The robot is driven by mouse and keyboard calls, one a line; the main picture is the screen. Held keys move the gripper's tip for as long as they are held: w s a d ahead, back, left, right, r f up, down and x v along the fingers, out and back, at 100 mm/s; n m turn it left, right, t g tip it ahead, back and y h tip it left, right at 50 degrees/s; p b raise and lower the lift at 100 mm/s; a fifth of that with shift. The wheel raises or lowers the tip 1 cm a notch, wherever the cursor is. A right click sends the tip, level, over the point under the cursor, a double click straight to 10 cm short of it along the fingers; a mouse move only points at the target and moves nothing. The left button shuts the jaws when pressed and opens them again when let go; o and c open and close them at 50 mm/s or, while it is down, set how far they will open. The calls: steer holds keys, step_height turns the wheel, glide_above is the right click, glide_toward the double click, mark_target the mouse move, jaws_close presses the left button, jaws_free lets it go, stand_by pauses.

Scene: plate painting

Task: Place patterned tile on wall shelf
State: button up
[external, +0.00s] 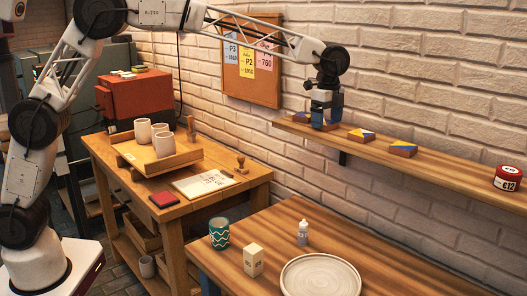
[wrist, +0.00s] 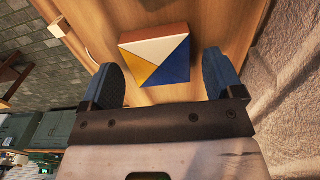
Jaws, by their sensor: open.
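A square patterned tile with white, yellow and blue triangles (wrist: 172,62) lies on the wooden wall shelf (external: 455,178), near its left end. In the wrist view it sits between the blue fingertips of my gripper (wrist: 160,75), with a gap on each side. My gripper (external: 324,122) is low over the shelf in the external view and open. It mostly hides this tile there. Two similar tiles, a nearer-left one (external: 362,134) and one further right (external: 403,149), lie in a row on the shelf.
A red round tin (external: 507,178) stands at the shelf's right. The brick wall (external: 420,60) runs right behind the shelf. Below, a table (external: 390,235) holds a plate (external: 320,276), a bottle (external: 303,234), a pale block (external: 253,260) and a teal cup (external: 219,234).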

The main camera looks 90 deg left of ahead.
mark_target(327, 122)
step_height(327, 122, up, 12)
steer(key=shift+f, duration=0.2)
stand_by(0.4)
stand_by(0.7)
steer(key=s+d+n, duration=0.1)
steer(key=s+d, duration=0.5)
steer(key=s, duration=0.4)
steer(key=s+d+r+n+t, duration=0.1)
steer(key=s+d+n, duration=0.1)
steer(key=s+d, duration=0.65)
steer(key=s+d+n, duration=0.1)
steer(key=s+d, duration=0.2)
steer(key=s, duration=0.9)
steer(key=s+d+f+n, duration=0.1)
steer(key=s+f, duration=0.4)
steer(key=s, duration=0.6)
steer(key=s+d+f+n+t, duration=0.1)
steer(key=s+d+f, duration=0.3)
steer(key=s, duration=0.7)
steer(key=s+d+f+n, duration=0.2)
steer(key=s+f, duration=0.5)
steer(key=s, duration=0.4)
steer(key=shift+d+n+t, duration=0.3)
steer(key=shift+d+n, duration=0.1)
steer(key=shift+d, duration=0.3)
